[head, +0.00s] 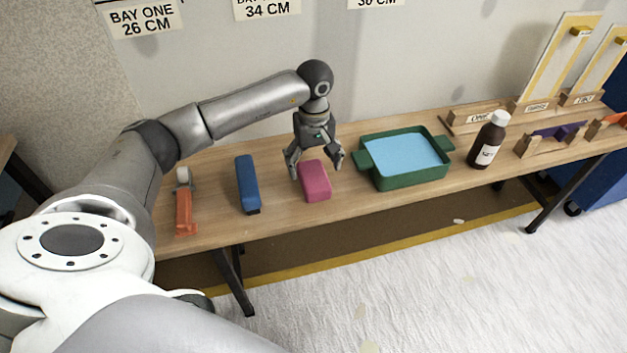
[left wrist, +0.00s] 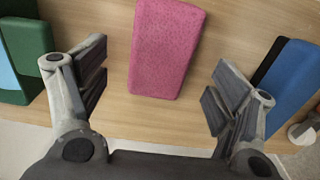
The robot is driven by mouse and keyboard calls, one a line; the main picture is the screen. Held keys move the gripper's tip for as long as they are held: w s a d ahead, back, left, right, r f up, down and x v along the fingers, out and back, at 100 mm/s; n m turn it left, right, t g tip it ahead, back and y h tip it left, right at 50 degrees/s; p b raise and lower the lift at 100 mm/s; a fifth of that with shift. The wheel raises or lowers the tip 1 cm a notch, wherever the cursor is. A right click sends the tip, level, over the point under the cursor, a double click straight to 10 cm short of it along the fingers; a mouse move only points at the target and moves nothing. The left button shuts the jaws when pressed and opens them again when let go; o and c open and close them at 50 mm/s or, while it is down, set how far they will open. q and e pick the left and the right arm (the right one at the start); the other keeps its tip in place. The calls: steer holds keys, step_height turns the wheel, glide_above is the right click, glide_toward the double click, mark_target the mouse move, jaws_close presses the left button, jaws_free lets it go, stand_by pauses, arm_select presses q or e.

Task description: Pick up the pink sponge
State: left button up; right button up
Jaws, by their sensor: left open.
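The pink sponge (head: 314,182) lies flat on the wooden table in the head view, between a blue block and a green tray. My left gripper (head: 315,170) is open above the sponge, its fingers pointing down on either side of it. In the left wrist view the sponge (left wrist: 165,50) shows at the top centre, between and beyond the open fingers of the gripper (left wrist: 155,90). Neither finger appears to touch it. My right gripper is not in view.
The blue block (head: 247,183) lies left of the sponge, and an orange-handled tool (head: 184,205) farther left. The green tray (head: 415,181) with light blue liquid or lining stands close on the right. A brown bottle (head: 487,143) and wooden holders are farther right. The wall is behind.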

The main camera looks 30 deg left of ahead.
mark_target(314, 174)
arm_select(q)
step_height(314, 174, down, 5)
steer(key=shift+s+f+b, duration=0.1)
steer(key=shift+b, duration=0.25)
steer(key=c, duration=1)
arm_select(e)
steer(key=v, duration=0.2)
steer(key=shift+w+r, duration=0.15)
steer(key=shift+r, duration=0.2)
